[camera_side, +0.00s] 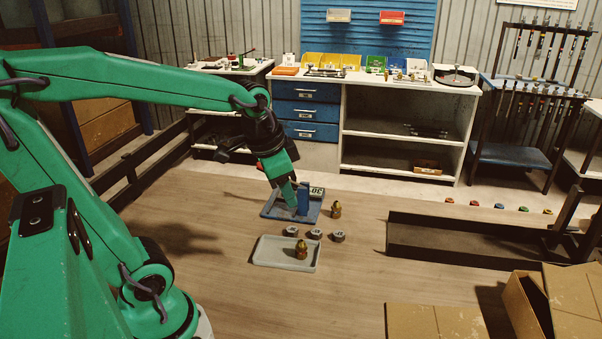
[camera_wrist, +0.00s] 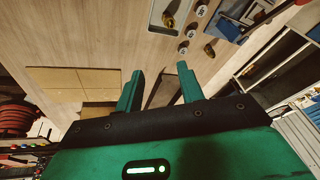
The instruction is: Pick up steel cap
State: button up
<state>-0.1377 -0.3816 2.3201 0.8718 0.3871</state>
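Three small grey steel caps stand in a row on the wooden table: a left one (camera_side: 292,231), a middle one (camera_side: 315,234) and a right one (camera_side: 338,236). They also show near the top of the wrist view as a far cap (camera_wrist: 202,11), a middle cap (camera_wrist: 191,33) and a near cap (camera_wrist: 183,48). My gripper (camera_side: 291,204) overlaps the blue fixture (camera_side: 272,212) in the side view; its height above it is unclear. In the wrist view my gripper (camera_wrist: 158,80) has its fingers apart with nothing between them.
A grey tray (camera_side: 262,262) holding a brass fitting (camera_side: 301,252) lies in front of the caps. Another brass fitting (camera_side: 336,209) stands behind them. A dark metal trough (camera_side: 440,242) and cardboard boxes (camera_side: 435,320) are at right. The table left of the tray is clear.

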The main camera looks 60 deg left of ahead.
jog(key=w+a+f+m+g, duration=0.2)
jog(key=w+a+f+m, duration=0.1)
jog(key=w+a+f, duration=0.3)
jog(key=m+g, duration=0.2)
jog(key=m, duration=0.1)
send_over(292, 229)
jog(key=shift+h, duration=0.3)
notch_tip(292, 229, down, 9)
jog(key=shift+w+r, duration=0.1)
jog(key=shift+w, duration=0.05)
jog(key=shift+f, duration=3.95)
jog(key=shift+c, duration=0.5)
jog(key=c, duration=0.7)
